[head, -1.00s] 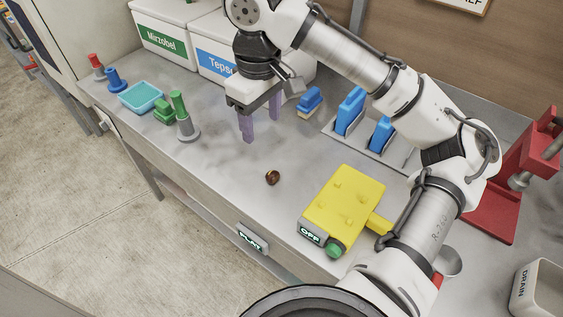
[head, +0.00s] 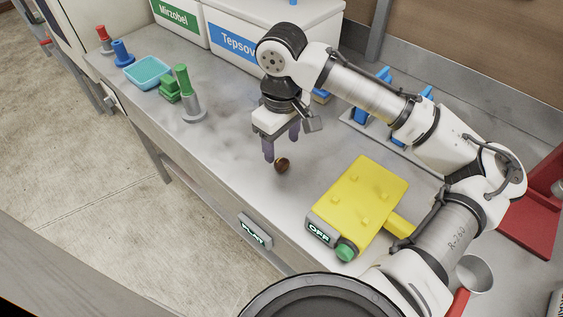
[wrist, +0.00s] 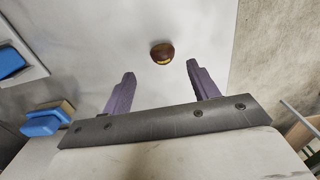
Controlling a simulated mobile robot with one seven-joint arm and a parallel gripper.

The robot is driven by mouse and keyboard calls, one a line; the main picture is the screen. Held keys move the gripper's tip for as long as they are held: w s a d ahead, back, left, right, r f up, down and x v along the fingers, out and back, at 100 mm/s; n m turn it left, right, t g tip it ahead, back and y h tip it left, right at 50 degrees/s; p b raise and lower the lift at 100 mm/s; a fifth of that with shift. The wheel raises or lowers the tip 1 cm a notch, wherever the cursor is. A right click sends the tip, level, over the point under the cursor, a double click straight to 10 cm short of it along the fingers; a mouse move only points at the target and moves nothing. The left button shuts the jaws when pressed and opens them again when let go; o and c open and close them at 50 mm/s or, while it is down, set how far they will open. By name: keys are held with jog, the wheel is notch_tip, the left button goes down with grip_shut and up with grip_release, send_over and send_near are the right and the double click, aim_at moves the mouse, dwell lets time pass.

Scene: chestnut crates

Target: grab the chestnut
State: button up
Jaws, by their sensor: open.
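The chestnut (head: 282,165) is small, round and dark brown, and lies on the grey metal bench top near its front edge. In the wrist view the chestnut (wrist: 162,53) shows a yellowish patch and sits beyond the fingertips, roughly midway between them. My gripper (head: 281,148) is open and empty, with two purple fingers pointing down, just behind and close to the chestnut in the head view. My gripper (wrist: 160,72) also shows open in the wrist view, with clear space between its fingers. Nothing hides the chestnut in either view.
A yellow block device (head: 362,195) with an OFF sign stands to the right of the chestnut. Green and grey pegs (head: 187,95) and a teal tray (head: 148,72) stand to the left. White bins (head: 235,45) stand behind. The bench between is clear.

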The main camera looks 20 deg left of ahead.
aim_at(280, 160)
jog(key=f, duration=0.3)
jog(key=f+p, duration=0.1)
jog(key=f, duration=0.1)
jog(key=shift+s, duration=0.25)
jog(key=shift+c, duration=0.3)
jog(key=c, duration=1)
